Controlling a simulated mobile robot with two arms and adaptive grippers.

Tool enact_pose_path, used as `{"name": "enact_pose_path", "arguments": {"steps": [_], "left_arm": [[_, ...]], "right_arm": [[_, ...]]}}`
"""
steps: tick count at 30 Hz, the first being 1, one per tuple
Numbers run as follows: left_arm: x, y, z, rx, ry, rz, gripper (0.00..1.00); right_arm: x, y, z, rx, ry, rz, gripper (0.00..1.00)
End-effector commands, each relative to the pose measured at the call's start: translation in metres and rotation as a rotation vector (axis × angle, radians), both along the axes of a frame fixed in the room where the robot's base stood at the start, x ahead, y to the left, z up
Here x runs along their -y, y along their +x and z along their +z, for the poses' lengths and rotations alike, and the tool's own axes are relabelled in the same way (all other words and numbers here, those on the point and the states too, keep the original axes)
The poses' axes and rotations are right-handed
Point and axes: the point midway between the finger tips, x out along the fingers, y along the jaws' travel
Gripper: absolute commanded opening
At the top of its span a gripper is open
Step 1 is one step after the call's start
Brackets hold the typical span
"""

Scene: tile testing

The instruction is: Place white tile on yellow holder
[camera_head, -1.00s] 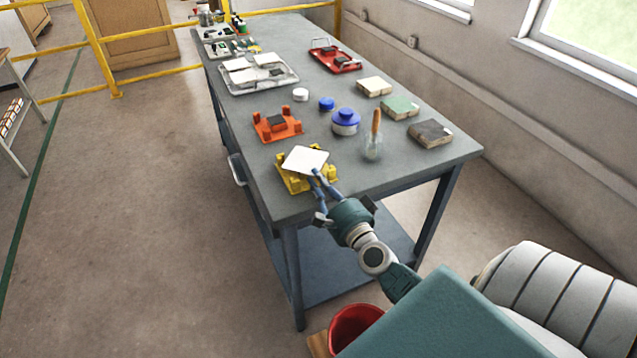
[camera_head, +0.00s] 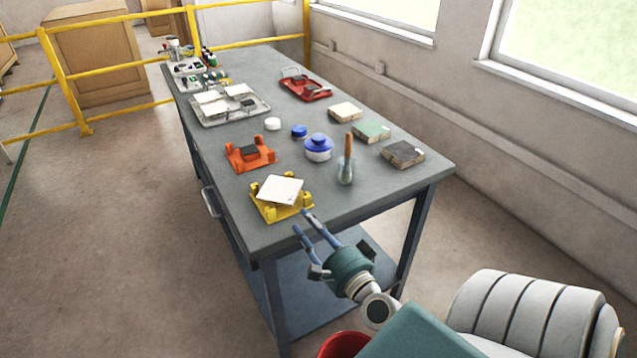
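The white tile (camera_head: 281,189) lies on the yellow holder (camera_head: 267,212) near the front left corner of the table. The tile sits turned at an angle to the holder, and I cannot tell whether it lies fully flat. My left gripper is not in view.
On the grey table (camera_head: 225,200), an orange holder (camera_head: 250,154) with a dark tile stands behind the yellow one. A metal tray (camera_head: 229,108) with white tiles lies farther back.

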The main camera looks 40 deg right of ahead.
Motion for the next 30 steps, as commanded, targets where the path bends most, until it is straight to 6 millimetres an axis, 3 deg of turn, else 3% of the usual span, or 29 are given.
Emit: {"name": "enact_pose_path", "arguments": {"steps": [3,9,17,20,23,26,30], "left_arm": [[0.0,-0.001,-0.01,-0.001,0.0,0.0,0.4],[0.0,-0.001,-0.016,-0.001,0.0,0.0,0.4],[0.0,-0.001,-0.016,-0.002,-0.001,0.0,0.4],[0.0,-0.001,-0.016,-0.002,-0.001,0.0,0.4],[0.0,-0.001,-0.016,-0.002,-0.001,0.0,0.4],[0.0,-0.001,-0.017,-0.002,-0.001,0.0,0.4],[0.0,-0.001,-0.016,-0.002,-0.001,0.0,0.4]], "right_arm": [[-0.005,-0.023,-0.004,-0.003,-0.001,0.002,0.31],[-0.009,-0.044,-0.002,-0.001,-0.002,0.001,0.31],[-0.009,-0.049,0.0,0.0,-0.002,0.001,0.31],[-0.01,-0.049,-0.017,-0.032,-0.032,0.004,0.31],[-0.013,-0.05,-0.069,-0.136,-0.13,0.022,0.31],[-0.024,-0.06,-0.155,-0.31,-0.292,0.081,0.31],[-0.056,-0.099,-0.289,-0.587,-0.549,0.253,0.31]]}}
